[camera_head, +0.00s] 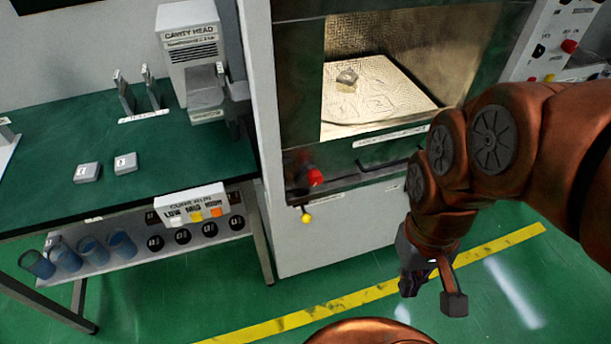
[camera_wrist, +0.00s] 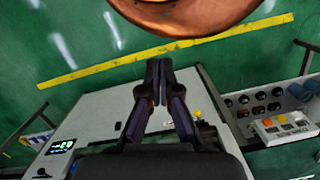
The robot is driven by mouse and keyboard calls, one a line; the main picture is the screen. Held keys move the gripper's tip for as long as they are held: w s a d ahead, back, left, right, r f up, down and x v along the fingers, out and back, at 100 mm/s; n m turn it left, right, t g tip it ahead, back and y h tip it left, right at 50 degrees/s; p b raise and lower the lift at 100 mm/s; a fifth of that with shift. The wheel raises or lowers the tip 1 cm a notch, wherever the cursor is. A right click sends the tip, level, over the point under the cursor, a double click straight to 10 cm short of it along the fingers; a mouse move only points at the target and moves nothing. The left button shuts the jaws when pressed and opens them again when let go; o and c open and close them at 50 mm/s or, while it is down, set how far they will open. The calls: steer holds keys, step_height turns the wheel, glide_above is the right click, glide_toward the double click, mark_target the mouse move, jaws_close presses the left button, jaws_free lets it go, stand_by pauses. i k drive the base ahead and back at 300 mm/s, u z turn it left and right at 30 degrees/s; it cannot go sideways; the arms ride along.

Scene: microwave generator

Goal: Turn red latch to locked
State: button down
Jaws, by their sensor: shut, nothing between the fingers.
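The red latch (camera_head: 315,177) is a red knob on the left side of the microwave cabinet front, just below the chamber opening. A yellow knob (camera_head: 306,217) hangs below it, and also shows in the wrist view (camera_wrist: 197,113). My gripper (camera_head: 410,284) is low in front of the cabinet, to the right of and below the latch, and apart from it. In the wrist view my gripper (camera_wrist: 158,62) has its fingers together with nothing between them. The red latch cannot be made out in the wrist view.
The chamber (camera_head: 385,70) holds a small grey block (camera_head: 347,76). A green-topped bench (camera_head: 60,150) with two small blocks, a labelled machine (camera_head: 190,50) and several blue cups (camera_head: 68,258) stands left. A yellow floor stripe (camera_head: 300,318) runs in front. Floor is clear there.

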mark_target(311, 176)
steer(key=z, duration=1.3)
steer(key=k, duration=0.85)
steer(key=u, duration=1.9)
